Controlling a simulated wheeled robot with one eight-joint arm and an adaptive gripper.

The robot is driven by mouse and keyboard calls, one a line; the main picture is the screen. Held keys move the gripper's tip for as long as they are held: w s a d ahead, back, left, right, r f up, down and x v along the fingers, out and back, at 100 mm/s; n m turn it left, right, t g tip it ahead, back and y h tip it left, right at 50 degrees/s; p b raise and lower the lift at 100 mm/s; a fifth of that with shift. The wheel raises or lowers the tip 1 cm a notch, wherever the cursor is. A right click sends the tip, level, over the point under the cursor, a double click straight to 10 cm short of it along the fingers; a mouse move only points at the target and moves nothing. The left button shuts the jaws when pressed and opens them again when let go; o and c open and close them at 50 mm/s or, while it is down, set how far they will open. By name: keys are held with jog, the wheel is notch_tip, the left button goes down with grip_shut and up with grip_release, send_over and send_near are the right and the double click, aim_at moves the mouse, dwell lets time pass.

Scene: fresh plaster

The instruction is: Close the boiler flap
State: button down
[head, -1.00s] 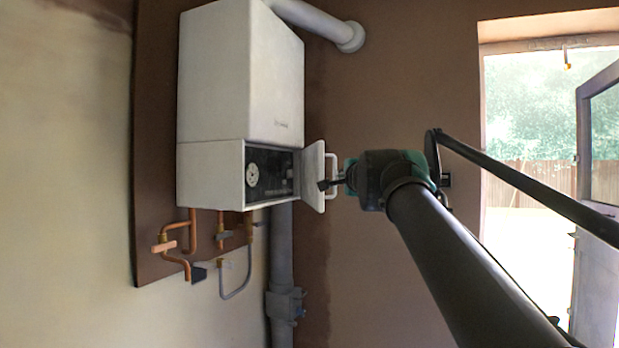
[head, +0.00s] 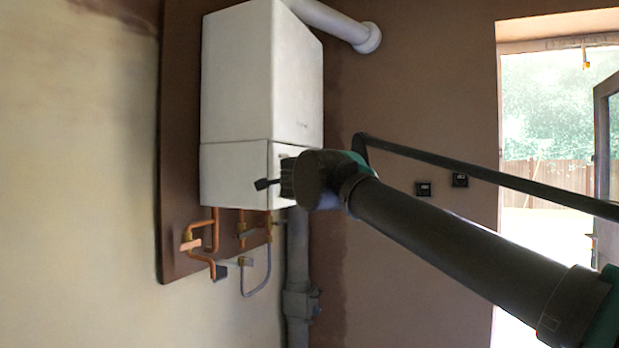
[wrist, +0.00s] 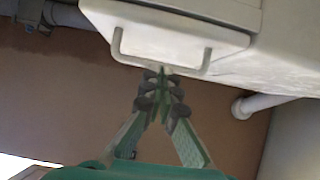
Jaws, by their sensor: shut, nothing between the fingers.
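The white boiler (head: 262,75) hangs on the brown wall panel. Its flap (wrist: 175,35) fills the wrist view's top, with a pale bar handle (wrist: 118,42) on it. The flap looks shut or nearly shut against the boiler's lower front; I cannot tell whether a small gap is left. In the head view only a strip of the flap (head: 282,152) shows beside my arm. My gripper (wrist: 163,72) is shut and empty, its fingertips at the handle's lower bar; whether they touch is unclear. In the head view my gripper (head: 264,185) is at the boiler's lower front corner.
Copper pipes (head: 207,240) and a grey pipe (head: 297,265) run below the boiler. A white flue (head: 335,25) leaves its top. Two dark wall sockets (head: 423,188) are on the brown wall, and an open doorway (head: 545,130) is at the right.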

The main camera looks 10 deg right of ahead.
jog(key=shift+w+a+r, duration=0.1)
jog(key=shift+w+a, duration=0.1)
jog(key=shift+a, duration=0.4)
jog(key=shift+w+a+r, duration=0.1)
jog(key=shift+w+a, duration=0.05)
jog(key=shift+a, duration=0.45)
